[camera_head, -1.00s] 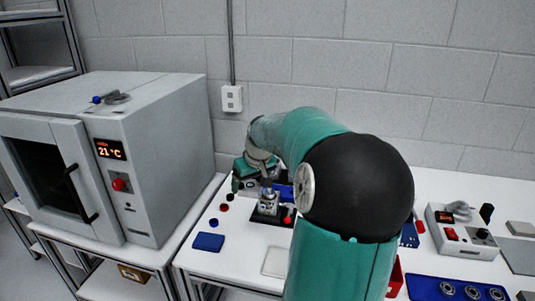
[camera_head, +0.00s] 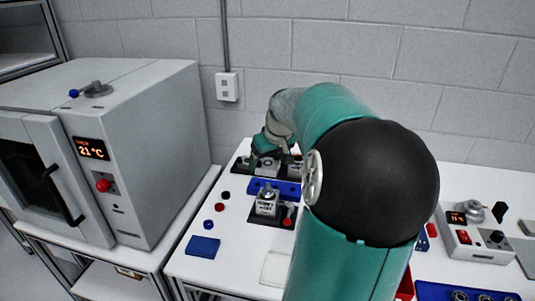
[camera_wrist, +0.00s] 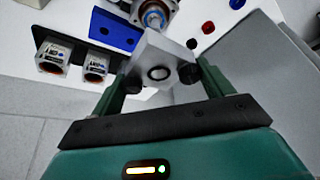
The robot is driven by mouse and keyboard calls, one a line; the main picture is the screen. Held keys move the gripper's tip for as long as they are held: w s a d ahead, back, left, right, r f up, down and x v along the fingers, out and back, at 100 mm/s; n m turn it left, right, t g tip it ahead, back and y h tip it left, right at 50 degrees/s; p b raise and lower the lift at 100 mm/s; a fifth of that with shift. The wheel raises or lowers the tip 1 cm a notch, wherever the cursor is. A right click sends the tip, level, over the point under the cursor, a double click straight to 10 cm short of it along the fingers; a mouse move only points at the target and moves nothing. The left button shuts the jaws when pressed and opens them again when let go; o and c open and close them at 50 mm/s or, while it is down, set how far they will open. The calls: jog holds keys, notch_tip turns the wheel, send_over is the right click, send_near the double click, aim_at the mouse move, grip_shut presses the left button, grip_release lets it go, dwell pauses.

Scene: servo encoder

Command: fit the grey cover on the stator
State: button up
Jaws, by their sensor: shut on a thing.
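My gripper (camera_wrist: 161,80) is shut on the grey cover (camera_wrist: 178,62), a flat square plate with a dark-ringed round hole, held between its two fingers in the wrist view. The stator (camera_wrist: 153,14), a silver housing with a blue ring inside, is just beyond the cover and partly cut off by the top edge. In the head view the stator (camera_head: 266,204) stands upright on a black fixture. My gripper (camera_head: 266,145) is behind it, near the table's back. The cover cannot be made out there.
Two grey housings (camera_wrist: 95,67) sit on a black tray near the back edge. A blue holder (camera_head: 272,187) lies between that tray and the stator. Small red, blue and black caps (camera_head: 220,207) lie left of the stator. The oven (camera_head: 150,150) stands at the left.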

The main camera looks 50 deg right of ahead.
aim_at(268, 168)
notch_tip(268, 168, down, 3)
jog(key=shift+s+a+f, duration=0.15)
jog(key=shift+f, duration=0.1)
dwell(0.3)
dwell(0.7)
jog(key=shift+f, duration=0.15)
dwell(0.3)
jog(key=shift+f, duration=0.85)
jog(key=shift+f, duration=0.1)
